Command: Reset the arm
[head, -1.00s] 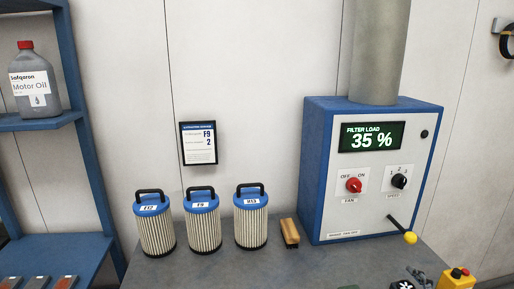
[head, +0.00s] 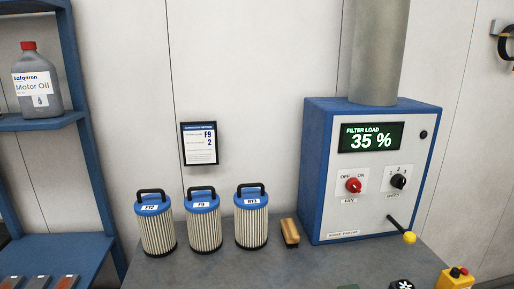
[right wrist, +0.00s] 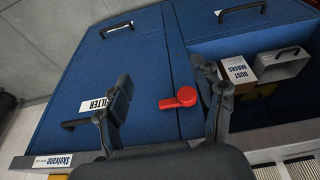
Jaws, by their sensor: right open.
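My right gripper (right wrist: 165,102) is open and empty in the right wrist view. Its two dark fingers stand wide apart over the blue front of a cabinet (right wrist: 150,62). A red latch (right wrist: 180,99) shows between the fingers, nearer the right one; I cannot tell how far it is from them. A door label reading FILTER (right wrist: 97,106) lies partly behind the left finger. Neither gripper shows in the head view, and my left gripper is in no frame.
A filter unit (head: 371,170) reads 35 %, with a red fan knob (head: 353,185) and yellow-tipped lever (head: 409,238). Three filters (head: 203,228) and a wooden-handled brush (head: 290,232) stand on the bench. An open compartment holds a dust mask box (right wrist: 239,73).

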